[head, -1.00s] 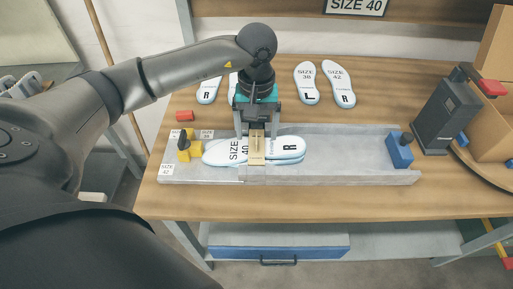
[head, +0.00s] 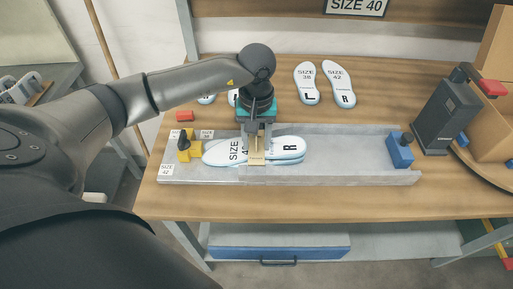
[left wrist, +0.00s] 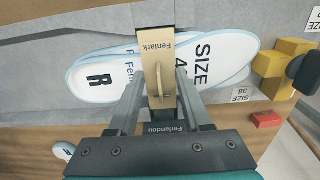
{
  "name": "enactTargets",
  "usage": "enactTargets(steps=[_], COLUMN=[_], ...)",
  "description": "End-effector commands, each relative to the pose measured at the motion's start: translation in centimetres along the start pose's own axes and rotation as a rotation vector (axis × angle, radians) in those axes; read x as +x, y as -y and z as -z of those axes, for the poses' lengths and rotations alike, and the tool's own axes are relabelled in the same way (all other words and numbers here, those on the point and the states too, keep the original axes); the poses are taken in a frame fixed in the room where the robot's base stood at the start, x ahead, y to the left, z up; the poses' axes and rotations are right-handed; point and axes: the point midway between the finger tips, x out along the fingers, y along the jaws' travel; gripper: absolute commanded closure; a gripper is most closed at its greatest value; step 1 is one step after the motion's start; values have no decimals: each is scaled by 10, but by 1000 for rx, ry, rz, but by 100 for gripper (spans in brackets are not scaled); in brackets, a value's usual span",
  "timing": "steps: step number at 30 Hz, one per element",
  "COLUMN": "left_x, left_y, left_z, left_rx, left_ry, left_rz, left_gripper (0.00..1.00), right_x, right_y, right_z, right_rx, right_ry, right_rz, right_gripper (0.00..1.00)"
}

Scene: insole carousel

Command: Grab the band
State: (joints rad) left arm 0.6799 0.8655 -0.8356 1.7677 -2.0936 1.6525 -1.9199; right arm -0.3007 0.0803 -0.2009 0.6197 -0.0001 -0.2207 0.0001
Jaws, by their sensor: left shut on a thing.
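The tan band (head: 257,157) wraps across the middle of a stack of white and pale-blue insoles (head: 290,146) lying in the grey tray. It also shows in the left wrist view (left wrist: 158,48), with a raised loop and the word Fenlark. The top insole reads SIZE 40 and R. My left gripper (head: 257,146) points down over the band. In the left wrist view its two fingers (left wrist: 160,100) are closed in on the band at its raised loop. The fingers partly hide the label on the insole. My right gripper is not in view.
The grey tray (head: 340,177) has a yellow clamp (head: 188,152) at left and a blue block (head: 399,152) at right. A red block (head: 185,116) and loose insoles (head: 338,84) lie behind it. A dark box (head: 446,115) stands at right. The tray between insoles and blue block is free.

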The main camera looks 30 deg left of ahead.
Motion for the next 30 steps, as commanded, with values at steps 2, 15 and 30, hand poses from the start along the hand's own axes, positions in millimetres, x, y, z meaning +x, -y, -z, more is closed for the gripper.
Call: enactTargets(steps=[2, 15, 30], left_x=[0, -1, -65], left_y=[0, 0, 0], left_z=[0, 0, 2], left_rx=[0, 0, 0], left_ry=[-1, -1, -7], left_rz=[0, 0, -4], left_gripper=[78, 100, 100], right_x=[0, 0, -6], right_y=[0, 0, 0], right_z=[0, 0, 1], right_rx=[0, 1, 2], right_ry=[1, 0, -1], right_rz=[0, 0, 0], right_gripper=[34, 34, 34])
